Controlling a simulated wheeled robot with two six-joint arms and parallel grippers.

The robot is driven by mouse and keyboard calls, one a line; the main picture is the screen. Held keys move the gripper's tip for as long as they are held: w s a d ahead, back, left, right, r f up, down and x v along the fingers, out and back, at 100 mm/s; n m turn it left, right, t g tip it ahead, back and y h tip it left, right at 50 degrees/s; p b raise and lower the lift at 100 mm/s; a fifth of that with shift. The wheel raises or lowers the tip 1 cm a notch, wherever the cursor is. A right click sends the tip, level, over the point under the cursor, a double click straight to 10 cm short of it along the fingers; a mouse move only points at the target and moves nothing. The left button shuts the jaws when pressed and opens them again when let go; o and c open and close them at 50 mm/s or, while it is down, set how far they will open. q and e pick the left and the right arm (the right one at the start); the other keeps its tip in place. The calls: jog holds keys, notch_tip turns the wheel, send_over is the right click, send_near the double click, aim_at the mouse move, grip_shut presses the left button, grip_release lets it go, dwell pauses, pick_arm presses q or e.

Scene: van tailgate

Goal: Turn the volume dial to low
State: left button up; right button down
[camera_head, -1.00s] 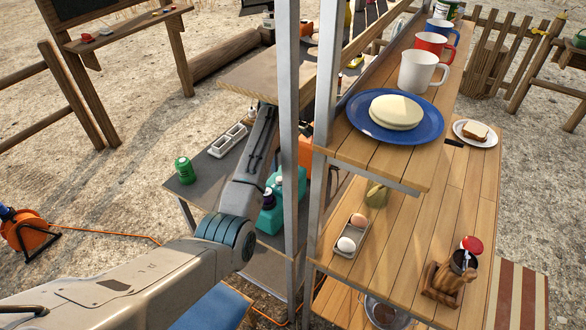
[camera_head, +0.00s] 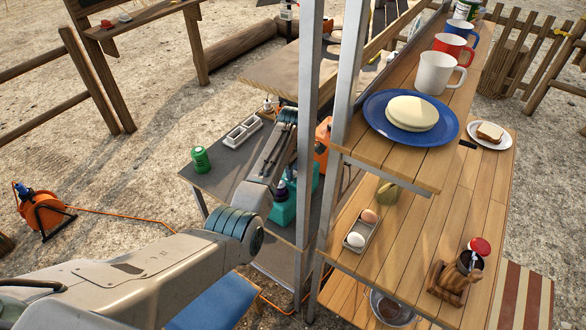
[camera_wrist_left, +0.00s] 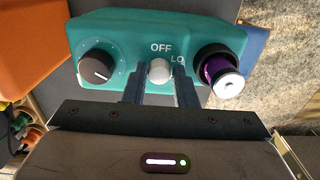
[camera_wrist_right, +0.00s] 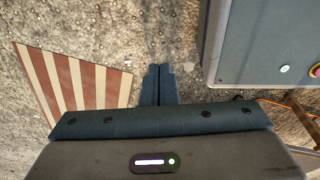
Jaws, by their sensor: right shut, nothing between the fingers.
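In the left wrist view a teal box (camera_wrist_left: 125,40) carries a small white knob (camera_wrist_left: 159,70) below the word OFF, with LO beside it partly covered by a finger. A black dial (camera_wrist_left: 96,67) with a white pointer line is at its left. My left gripper (camera_wrist_left: 160,90) has its fingers on either side of the white knob; whether they press on it is unclear. In the head view the teal box (camera_head: 284,214) is half hidden behind my left arm and a metal post. My right gripper (camera_wrist_right: 158,72) is shut and empty above gravel.
A purple and white part (camera_wrist_left: 222,78) stands at the box's right end. Metal posts (camera_head: 308,150) rise close to my left arm. A green can (camera_head: 201,160) stands on the grey shelf (camera_head: 222,178). Wooden shelves with a blue plate (camera_head: 374,112) are at right.

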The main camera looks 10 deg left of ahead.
pick_arm(q)
grip_shut()
jog(key=shift+r+m+p, duration=0.1)
jog(key=shift+m+p, duration=0.35)
jog(key=shift+m, duration=0.15)
jog(key=shift+m+p, duration=0.75)
jog(key=shift+m, duration=0.35)
jog(key=m+p, duration=0.1)
jog(key=m, duration=0.2)
jog(key=shift+m+p, duration=0.3)
jog(key=m+p, duration=0.1)
jog(key=m, duration=0.2)
jog(key=shift+m, duration=0.4)
pick_arm(e)
jog(key=r, duration=0.5)
jog(key=shift+s+a, duration=0.2)
jog(key=shift+s, duration=0.05)
jog(key=shift+a+r, duration=0.1)
jog(key=shift+a, duration=0.2)
